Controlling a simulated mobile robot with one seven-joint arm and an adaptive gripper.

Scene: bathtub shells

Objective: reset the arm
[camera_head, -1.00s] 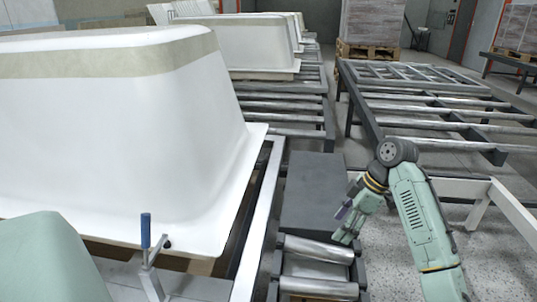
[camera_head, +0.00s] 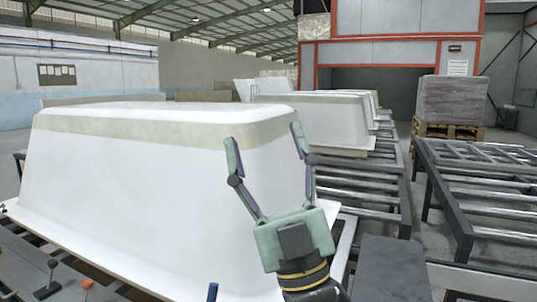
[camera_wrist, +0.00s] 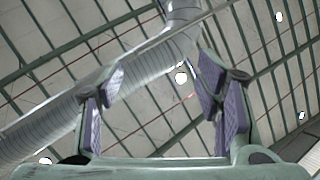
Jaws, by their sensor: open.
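My gripper (camera_head: 266,150) stands raised in the middle of the head view, its fingers spread wide and pointing up. It is open and empty, seen in front of the right end of the nearest upturned white bathtub shell (camera_head: 150,175). I cannot tell the distance between them. In the wrist view my gripper (camera_wrist: 165,85) has both purple-padded fingers apart, with only the roof structure and a large silver duct (camera_wrist: 100,88) beyond them.
More white shells (camera_head: 325,120) stand behind on roller conveyors (camera_head: 375,195). Empty roller frames (camera_head: 490,200) are at the right. A wrapped stack (camera_head: 452,100) sits on a wooden pallet (camera_head: 448,131). Lever handles (camera_head: 52,265) show at the lower left.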

